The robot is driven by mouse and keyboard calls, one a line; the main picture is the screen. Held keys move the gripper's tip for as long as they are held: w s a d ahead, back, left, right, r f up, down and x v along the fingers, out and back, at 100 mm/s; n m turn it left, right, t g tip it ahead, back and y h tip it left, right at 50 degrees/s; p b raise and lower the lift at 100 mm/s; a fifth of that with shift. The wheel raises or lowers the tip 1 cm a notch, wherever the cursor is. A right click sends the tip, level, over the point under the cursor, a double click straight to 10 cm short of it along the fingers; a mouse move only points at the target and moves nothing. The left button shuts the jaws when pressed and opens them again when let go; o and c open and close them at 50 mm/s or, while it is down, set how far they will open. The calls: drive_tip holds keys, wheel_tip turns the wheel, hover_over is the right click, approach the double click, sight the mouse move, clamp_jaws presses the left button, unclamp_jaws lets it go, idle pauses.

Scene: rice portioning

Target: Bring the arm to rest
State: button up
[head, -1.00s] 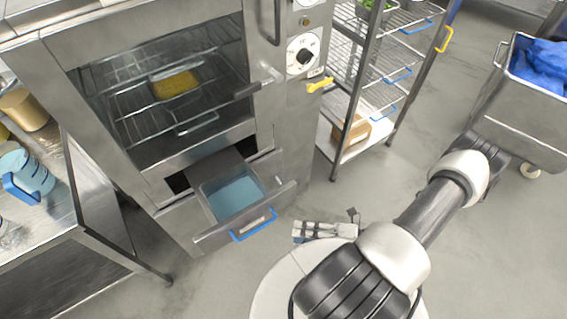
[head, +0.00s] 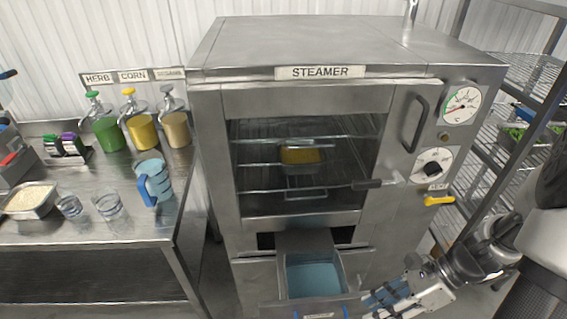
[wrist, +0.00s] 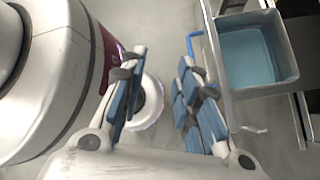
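My gripper (head: 380,301) is at the bottom of the head view, just right of the pulled-out drawer of the steamer (head: 348,32). In the wrist view my gripper (wrist: 160,72) has its blue-padded fingers apart, with nothing between them but floor and part of my base behind. The drawer's blue pull handle shows beside the right finger in the wrist view (wrist: 191,44), and the gripper does not hold it. My arm (head: 480,262) reaches in from the right edge of the head view. The drawer holds a tray of blue water (head: 313,279).
A yellow-filled pan (head: 300,156) sits on a rack inside the steamer. A steel table (head: 100,228) on the left carries a blue measuring jug (head: 153,181), glasses, a rice tray and pump dispensers. Wire shelving (head: 482,160) stands at the right.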

drive_tip(key=s+a+r+n+t+h, duration=0.1)
drive_tip(key=a+r+n+h, duration=0.3)
drive_tip(key=r+n, duration=0.5)
drive_tip(key=s+a+r+n+t+h, duration=0.2)
drive_tip(key=a+r+n+t+h, duration=0.2)
drive_tip(key=r+n, duration=0.6)
drive_tip(key=a+n, duration=0.1)
drive_tip(key=n, duration=0.3)
drive_tip(key=shift+s+h, duration=0.15)
drive_tip(key=shift+h, duration=0.15)
